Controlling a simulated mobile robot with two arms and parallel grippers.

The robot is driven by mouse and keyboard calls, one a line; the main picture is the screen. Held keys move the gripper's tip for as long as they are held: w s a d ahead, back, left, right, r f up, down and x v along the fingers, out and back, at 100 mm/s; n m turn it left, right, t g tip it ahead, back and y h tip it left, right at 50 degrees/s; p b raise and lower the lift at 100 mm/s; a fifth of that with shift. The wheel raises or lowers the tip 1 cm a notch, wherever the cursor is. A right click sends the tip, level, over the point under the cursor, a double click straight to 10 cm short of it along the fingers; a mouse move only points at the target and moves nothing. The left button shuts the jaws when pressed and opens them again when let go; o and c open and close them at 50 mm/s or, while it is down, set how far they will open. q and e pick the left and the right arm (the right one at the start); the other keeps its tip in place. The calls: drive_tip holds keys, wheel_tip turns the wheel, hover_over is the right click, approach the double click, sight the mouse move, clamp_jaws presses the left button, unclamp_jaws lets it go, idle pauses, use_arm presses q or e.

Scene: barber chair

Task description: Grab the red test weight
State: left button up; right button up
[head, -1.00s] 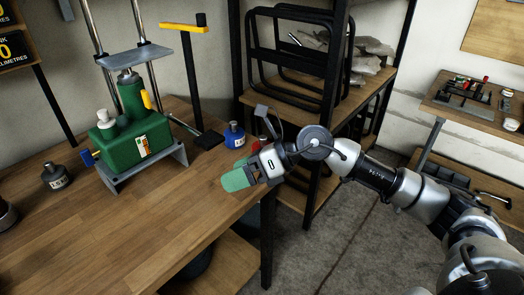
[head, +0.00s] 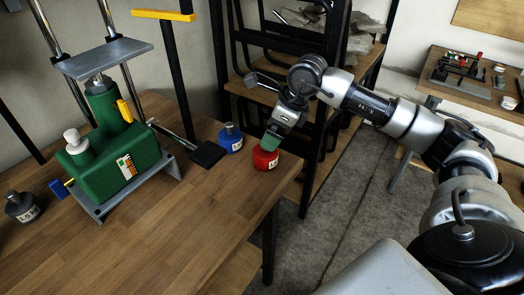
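The red test weight (head: 266,159) stands upright near the right edge of the wooden workbench (head: 190,235). My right gripper (head: 271,142), with green finger pads, comes down from above at the weight's top. The pads overlap the weight's neck in the picture and hide it. I cannot tell whether the fingers touch it or are closed. My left gripper is not in view.
A blue weight (head: 231,139) stands just left of the red one, with a black flat foot (head: 207,154) beside it. A green hydraulic press (head: 115,150) and a dark weight (head: 22,207) are further left. The bench front is clear.

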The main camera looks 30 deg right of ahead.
sight(262, 150)
drive_tip(key=shift+x, duration=1)
drive_tip(key=shift+a+f, duration=0.15)
drive_tip(key=shift+f, duration=0.1)
drive_tip(key=p+x, duration=0.1)
drive_tip(key=x, duration=0.3)
drive_tip(key=shift+a+f, duration=0.15)
drive_tip(key=shift+a, duration=0.05)
drive_tip(key=shift+w+a+f, duration=0.1)
drive_tip(key=shift+w+f, duration=0.05)
drive_tip(key=shift+f, duration=0.25)
drive_tip(key=shift+c, duration=0.3)
drive_tip(key=c, duration=1.7)
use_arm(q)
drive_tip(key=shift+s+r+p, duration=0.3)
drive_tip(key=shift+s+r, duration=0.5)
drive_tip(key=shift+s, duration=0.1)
use_arm(e)
drive_tip(key=shift+w+r, duration=0.1)
drive_tip(key=shift+r, duration=0.1)
clamp_jaws()
